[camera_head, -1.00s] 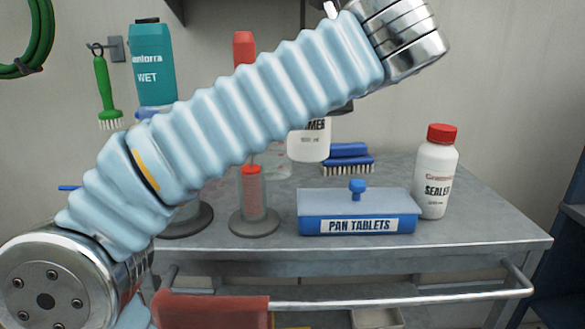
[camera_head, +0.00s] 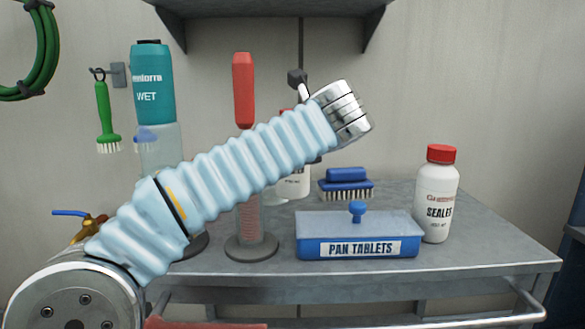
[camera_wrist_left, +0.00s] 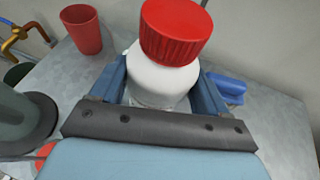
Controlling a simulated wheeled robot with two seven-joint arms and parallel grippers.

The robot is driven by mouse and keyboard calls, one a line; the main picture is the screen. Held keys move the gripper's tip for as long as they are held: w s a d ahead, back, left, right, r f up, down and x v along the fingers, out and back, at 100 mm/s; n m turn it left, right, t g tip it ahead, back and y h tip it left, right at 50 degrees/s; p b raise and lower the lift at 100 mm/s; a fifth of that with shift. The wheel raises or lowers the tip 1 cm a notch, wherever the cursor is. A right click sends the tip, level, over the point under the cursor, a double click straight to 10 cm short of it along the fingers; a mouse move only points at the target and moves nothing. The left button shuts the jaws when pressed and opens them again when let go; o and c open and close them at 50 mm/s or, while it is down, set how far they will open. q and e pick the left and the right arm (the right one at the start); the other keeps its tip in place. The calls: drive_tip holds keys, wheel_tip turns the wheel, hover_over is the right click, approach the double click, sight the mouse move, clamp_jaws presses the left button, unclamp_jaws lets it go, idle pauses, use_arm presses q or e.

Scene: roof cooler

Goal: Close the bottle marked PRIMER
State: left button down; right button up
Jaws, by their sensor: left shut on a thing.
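The white bottle (camera_wrist_left: 160,82) with a red cap (camera_wrist_left: 176,30) is between the blue jaws of my left gripper (camera_wrist_left: 162,74) in the left wrist view. The jaws are shut on its body below the cap. The cap sits over the bottle's top; I cannot tell how tightly. My right gripper is not in view.
A blue PAN TABLETS box (camera_head: 358,236) and a red-capped SEALER bottle (camera_head: 437,195) stand to the right. A blue brush (camera_head: 347,185) lies behind the box. A red-handled tool (camera_head: 243,90) and teal bottle (camera_head: 152,85) stand left. A red cup (camera_wrist_left: 82,30) shows in the wrist view.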

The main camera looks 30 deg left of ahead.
use_arm(q)
drive_tip(key=f, duration=0.1)
drive_tip(key=f+b, duration=0.1)
drive_tip(key=f, duration=0.1)
drive_tip(key=w+a+f+b, duration=0.1)
drive_tip(key=f, duration=0.1)
drive_tip(key=shift+a, duration=0.1)
unclamp_jaws()
drive_tip(key=shift+r, duration=0.1)
drive_tip(key=p+v, duration=0.1)
drive_tip(key=v, duration=1.1)
drive_tip(key=shift+p, duration=0.4)
